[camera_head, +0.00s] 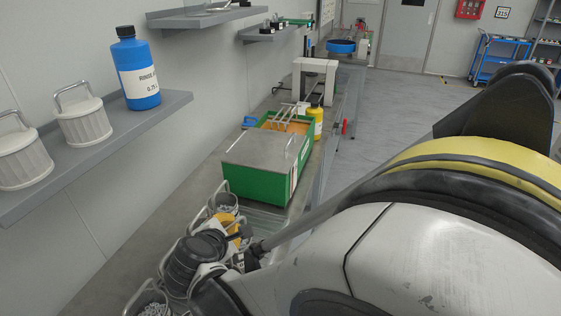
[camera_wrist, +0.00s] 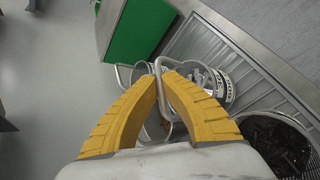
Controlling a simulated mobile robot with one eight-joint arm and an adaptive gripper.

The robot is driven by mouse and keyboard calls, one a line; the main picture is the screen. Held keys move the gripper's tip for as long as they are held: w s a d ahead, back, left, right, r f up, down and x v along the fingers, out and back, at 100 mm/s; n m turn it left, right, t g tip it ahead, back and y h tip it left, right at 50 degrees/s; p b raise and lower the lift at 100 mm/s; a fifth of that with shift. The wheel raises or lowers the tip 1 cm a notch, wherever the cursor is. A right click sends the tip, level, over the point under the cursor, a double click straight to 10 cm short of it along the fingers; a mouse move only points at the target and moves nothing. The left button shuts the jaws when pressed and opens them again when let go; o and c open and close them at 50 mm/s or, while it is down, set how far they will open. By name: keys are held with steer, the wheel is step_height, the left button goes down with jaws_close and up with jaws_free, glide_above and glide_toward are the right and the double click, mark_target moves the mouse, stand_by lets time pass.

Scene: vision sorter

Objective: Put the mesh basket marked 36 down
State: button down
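My gripper (camera_wrist: 160,72) has its yellow fingers closed together on the thin pale handle (camera_wrist: 161,88) of a mesh basket, which is mostly hidden below and between the fingers. In the head view my gripper (camera_head: 236,229) is low among the baskets, partly covered by my arm. A mesh basket with metal parts (camera_wrist: 212,86) stands just behind the right finger. No marking 36 is readable in either view, so I cannot confirm which basket I hold. I cannot tell whether the held basket touches the surface below.
Another basket with dark contents (camera_wrist: 280,145) is at lower right. A ribbed metal drainer (camera_wrist: 235,55) lies beside the baskets. A green box with a grey lid (camera_head: 265,165) stands beyond. A shelf (camera_head: 165,110) with a blue bottle (camera_head: 137,75) and white mesh baskets (camera_head: 84,122) is at left.

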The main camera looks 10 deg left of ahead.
steer(key=shift+f, duration=0.1)
steer(key=c, duration=1.6)
jaws_free()
steer(key=shift+s+r, duration=0.2)
steer(key=shift+r, duration=0.1)
steer(key=p+v, duration=0.3)
steer(key=v, duration=0.8)
steer(key=shift+s+d+p, duration=0.1)
steer(key=shift+s+p, duration=0.25)
